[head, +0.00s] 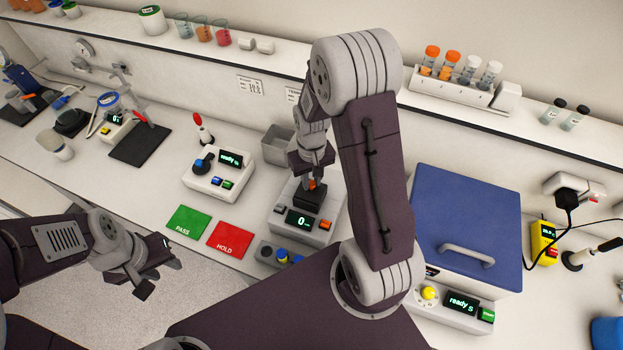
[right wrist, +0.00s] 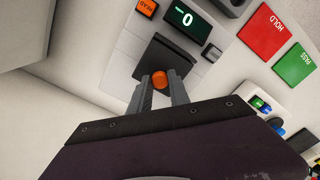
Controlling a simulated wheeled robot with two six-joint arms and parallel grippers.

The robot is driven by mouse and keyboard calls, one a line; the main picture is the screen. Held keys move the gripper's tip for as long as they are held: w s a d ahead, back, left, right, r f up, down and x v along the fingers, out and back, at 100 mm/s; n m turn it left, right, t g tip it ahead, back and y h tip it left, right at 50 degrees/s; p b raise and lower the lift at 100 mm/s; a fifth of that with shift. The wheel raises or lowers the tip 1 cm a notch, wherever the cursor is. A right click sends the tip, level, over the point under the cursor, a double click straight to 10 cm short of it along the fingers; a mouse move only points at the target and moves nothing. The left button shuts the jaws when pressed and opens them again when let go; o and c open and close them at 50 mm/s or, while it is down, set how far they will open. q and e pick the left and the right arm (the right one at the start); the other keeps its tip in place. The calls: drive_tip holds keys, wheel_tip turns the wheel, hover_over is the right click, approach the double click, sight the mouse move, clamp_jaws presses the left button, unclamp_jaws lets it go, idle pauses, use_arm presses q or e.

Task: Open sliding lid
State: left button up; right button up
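A white instrument (head: 283,224) with a "0" display stands mid-bench. A black sliding lid (head: 309,202) with an orange knob (right wrist: 160,80) sits on its upper part; the lid (right wrist: 172,62) also shows in the right wrist view. My right gripper (right wrist: 160,84) reaches down to the lid, with one finger on each side of the knob. The fingers sit close against the knob with no clear gap. What is under the lid is hidden. My left gripper (head: 168,268) is open and empty, low at the left, away from the instrument.
A grey bin (head: 277,146) stands behind. A large blue-lidded box (head: 467,215) stands right of my right arm.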

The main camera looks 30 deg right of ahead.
clamp_jaws()
drive_tip(key=shift+w, duration=0.1)
idle(1.0)
